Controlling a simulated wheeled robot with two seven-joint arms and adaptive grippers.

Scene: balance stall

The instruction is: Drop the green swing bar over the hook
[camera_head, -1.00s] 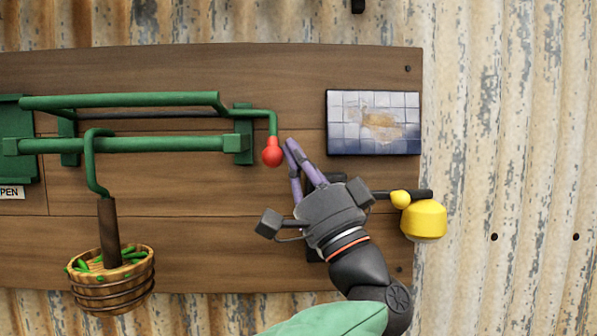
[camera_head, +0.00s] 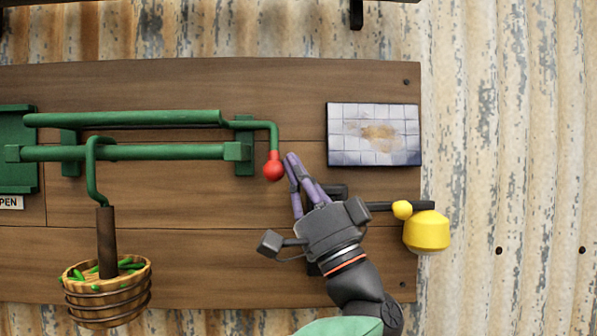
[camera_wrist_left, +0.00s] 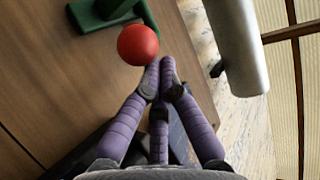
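The green swing bar (camera_head: 125,118) runs across the upper left of the board, above a second green bar (camera_head: 135,153). A bent green rod on its right ends in a red ball (camera_head: 273,168), also large in the left wrist view (camera_wrist_left: 138,45). A green hook (camera_head: 92,175) with a brown lower shaft curls at the height of the second bar; whether it touches that bar is unclear. My left gripper (camera_head: 291,160) is shut and empty, its purple fingertips together just right of the ball. They also show below the ball in the left wrist view (camera_wrist_left: 160,80). Contact is unclear. My right gripper is out of view.
A wooden bucket (camera_head: 108,303) with green pieces stands below the hook. A tiled panel (camera_head: 373,134) is right of the fingertips. A yellow weight (camera_head: 427,232) hangs on a dark arm beside my gripper. A pale cylinder (camera_wrist_left: 238,45) is near the fingertips in the wrist view.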

